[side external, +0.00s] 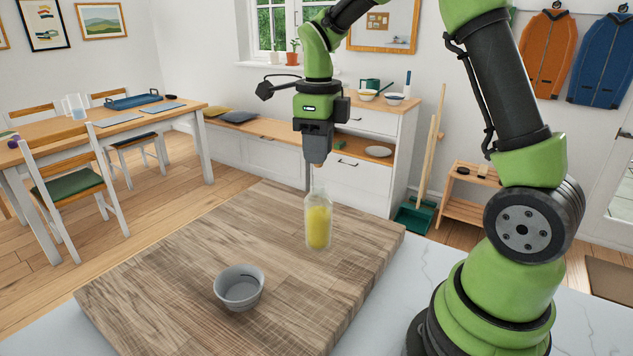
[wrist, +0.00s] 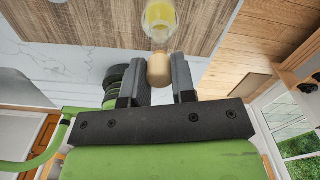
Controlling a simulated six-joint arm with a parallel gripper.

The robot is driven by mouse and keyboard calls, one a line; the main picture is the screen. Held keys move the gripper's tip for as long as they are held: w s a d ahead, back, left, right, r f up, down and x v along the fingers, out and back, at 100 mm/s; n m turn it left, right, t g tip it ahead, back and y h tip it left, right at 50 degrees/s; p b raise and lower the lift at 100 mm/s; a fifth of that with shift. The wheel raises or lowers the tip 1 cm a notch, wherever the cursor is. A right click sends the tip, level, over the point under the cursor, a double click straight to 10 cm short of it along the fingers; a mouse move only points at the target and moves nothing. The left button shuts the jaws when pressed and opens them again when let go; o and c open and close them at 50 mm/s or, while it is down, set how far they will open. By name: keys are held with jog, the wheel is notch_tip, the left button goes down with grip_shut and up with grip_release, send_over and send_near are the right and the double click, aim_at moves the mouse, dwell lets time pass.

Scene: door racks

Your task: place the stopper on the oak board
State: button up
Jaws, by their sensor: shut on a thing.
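My gripper (side external: 317,160) points down above the oak board (side external: 150,265) and is shut on the stopper. The stopper (wrist: 159,69) is a pale tan, rounded plug between the two dark fingers in the wrist view. A clear bottle (side external: 318,225) with yellow liquid stands upright on the board, directly below my gripper. The bottle also shows in the wrist view (wrist: 159,16), just beyond the stopper. The stopper is at or just over the bottle's neck; I cannot tell whether it is still seated in it. The fingers mostly hide the stopper in the side view.
A small grey bowl (side external: 240,287) stands on the board, to the left and nearer the camera than the bottle. The board lies on a pale marble counter (side external: 392,288). Much of the board's left and back surface is bare.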

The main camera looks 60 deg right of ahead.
jog(key=w+a+f+n, duration=0.5)
jog(key=w+a+f, duration=0.2)
jog(key=a, duration=0.2)
send_over(256, 258)
notch_tip(256, 258, down, 5)
jog(key=shift+f, duration=2.4)
jog(key=shift+f, duration=0.15)
jog(key=o, duration=0.9)
notch_tip(256, 258, up, 12)
jog(key=shift+d+r, duration=0.1)
jog(key=shift+r, duration=0.15)
